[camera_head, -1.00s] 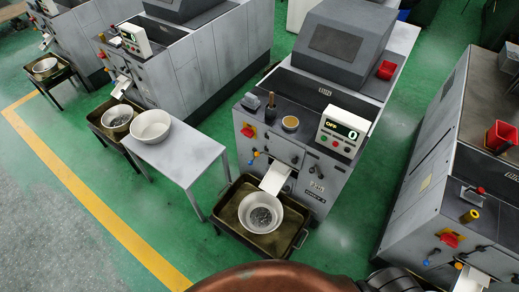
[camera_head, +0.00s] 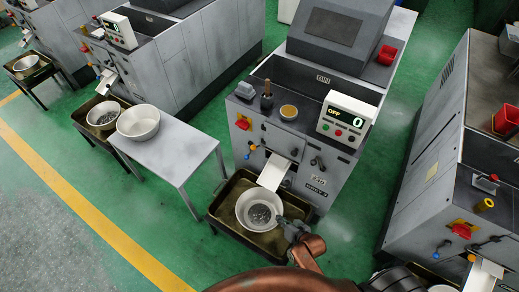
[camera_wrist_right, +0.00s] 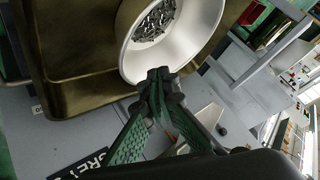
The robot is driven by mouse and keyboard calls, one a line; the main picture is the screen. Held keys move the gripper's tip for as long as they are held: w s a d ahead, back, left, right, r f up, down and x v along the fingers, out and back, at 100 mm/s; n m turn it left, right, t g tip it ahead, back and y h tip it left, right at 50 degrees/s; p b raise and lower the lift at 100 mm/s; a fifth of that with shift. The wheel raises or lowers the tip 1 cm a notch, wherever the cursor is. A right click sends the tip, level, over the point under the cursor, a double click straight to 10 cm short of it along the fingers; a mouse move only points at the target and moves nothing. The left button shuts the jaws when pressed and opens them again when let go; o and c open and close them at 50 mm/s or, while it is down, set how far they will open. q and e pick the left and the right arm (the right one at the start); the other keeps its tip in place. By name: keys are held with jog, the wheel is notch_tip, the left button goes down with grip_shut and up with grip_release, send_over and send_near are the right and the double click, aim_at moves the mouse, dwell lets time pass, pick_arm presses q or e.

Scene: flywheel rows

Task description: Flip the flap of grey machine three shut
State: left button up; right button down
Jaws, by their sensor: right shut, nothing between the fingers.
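The middle grey machine (camera_head: 255,133) has a small dark label with GREY on it in the right wrist view (camera_wrist_right: 92,160); I cannot read its number. A pale flap or chute (camera_head: 274,172) slopes out of its front, above a white bowl (camera_head: 246,208) holding small metal parts. The bowl also shows in the wrist view (camera_wrist_right: 196,45). My right gripper (camera_head: 284,222) is shut and empty at the bowl's right side, in front of and below the flap. Its fingertips (camera_wrist_right: 160,75) overlap the bowl's rim in the wrist view; contact is unclear. My left gripper is out of view.
The bowl stands in a dark brown tray (camera_head: 217,217) before the machine. A grey side table (camera_head: 187,150) with an empty white bowl (camera_head: 138,121) is to the left. Another grey machine (camera_head: 425,205) stands to the right. Green floor (camera_head: 350,235) lies between the machines.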

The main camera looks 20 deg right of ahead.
jog(key=w+r+m+t+h+b, duration=0.2)
jog(key=w+r+m+t+h, duration=0.2)
jog(key=w+r+m+t, duration=1.05)
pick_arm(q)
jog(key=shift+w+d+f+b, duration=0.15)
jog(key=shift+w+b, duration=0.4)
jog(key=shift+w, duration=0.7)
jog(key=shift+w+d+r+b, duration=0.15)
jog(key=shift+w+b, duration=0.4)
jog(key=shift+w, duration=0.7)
pick_arm(e)
jog(key=w+d+r+n+g, duration=0.2)
jog(key=w+r+g, duration=0.2)
jog(key=w, duration=0.9)
jog(key=shift+d+r, duration=0.15)
jog(key=shift+r, duration=0.7)
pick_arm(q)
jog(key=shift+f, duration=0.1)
pick_arm(e)
jog(key=shift+n, duration=0.25)
